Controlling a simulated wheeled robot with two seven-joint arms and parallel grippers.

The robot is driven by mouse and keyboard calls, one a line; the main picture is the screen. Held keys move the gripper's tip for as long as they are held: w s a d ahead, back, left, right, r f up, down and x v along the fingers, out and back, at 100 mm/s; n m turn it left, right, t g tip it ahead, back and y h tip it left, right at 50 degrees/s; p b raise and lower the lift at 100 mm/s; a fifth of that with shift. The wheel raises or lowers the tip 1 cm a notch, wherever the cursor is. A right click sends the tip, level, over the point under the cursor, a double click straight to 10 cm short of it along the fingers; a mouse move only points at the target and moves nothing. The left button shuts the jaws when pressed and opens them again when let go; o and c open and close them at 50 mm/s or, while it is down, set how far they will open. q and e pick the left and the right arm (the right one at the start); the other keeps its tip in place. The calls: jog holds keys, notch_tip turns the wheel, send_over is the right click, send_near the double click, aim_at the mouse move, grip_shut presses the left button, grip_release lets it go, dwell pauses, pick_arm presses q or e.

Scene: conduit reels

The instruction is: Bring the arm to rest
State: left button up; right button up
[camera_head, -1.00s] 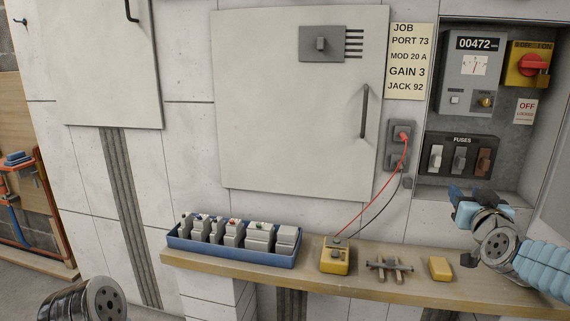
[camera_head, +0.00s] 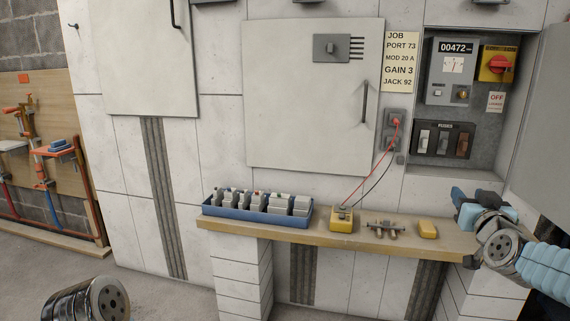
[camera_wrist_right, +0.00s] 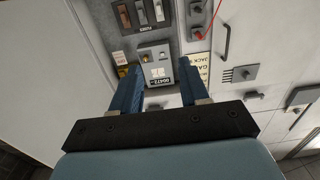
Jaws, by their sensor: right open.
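My right gripper (camera_head: 462,200) is at the right of the head view, in front of the right end of the wooden shelf and below the open fuse cabinet (camera_head: 408,175). In the right wrist view its two blue fingers (camera_wrist_right: 157,80) stand apart with nothing between them. Beyond them shows the grey meter (camera_wrist_right: 153,55). My right forearm comes in from the right edge. At the bottom left of the head view only a metal link of my left arm shows; the left gripper is out of frame.
The wooden shelf (camera_head: 350,239) carries a blue tray (camera_head: 255,217) of modules, a yellow tester (camera_head: 342,222) with leads to a wall socket (camera_head: 396,122), metal parts (camera_head: 385,229) and a yellow block (camera_head: 427,229). The cabinet door (camera_head: 545,130) stands open at right. Grey floor is clear at left.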

jog(key=w+a+f+n+g+y, duration=0.15)
jog(key=a+f, duration=0.25)
jog(key=f, duration=0.5)
jog(key=w+a+f+m+g+y, duration=0.1)
jog(key=w+a+f+g, duration=0.15)
jog(key=f, duration=0.55)
jog(key=s+a+f+g+y, duration=0.1)
jog(key=s+a+f+g, duration=0.2)
jog(key=f, duration=0.5)
jog(key=s+a+f+g+y, duration=0.15)
jog(key=a+f, duration=0.25)
jog(key=f, duration=0.4)
jog(key=s+a+f+g, duration=0.1)
jog(key=s+a+f, duration=0.25)
jog(key=f, duration=0.45)
jog(key=s+a+f+g+y, duration=0.1)
jog(key=s+a+f+g, duration=0.2)
jog(key=s+a+f, duration=0.2)
jog(key=s+a+f+g+y, duration=0.2)
jog(key=s+a+f+g, duration=0.2)
jog(key=s+f, duration=0.7)
jog(key=s+a, duration=0.2)
jog(key=s, duration=0.3)
jog(key=shift+s, duration=0.4)
jog(key=shift+w, duration=0.15)
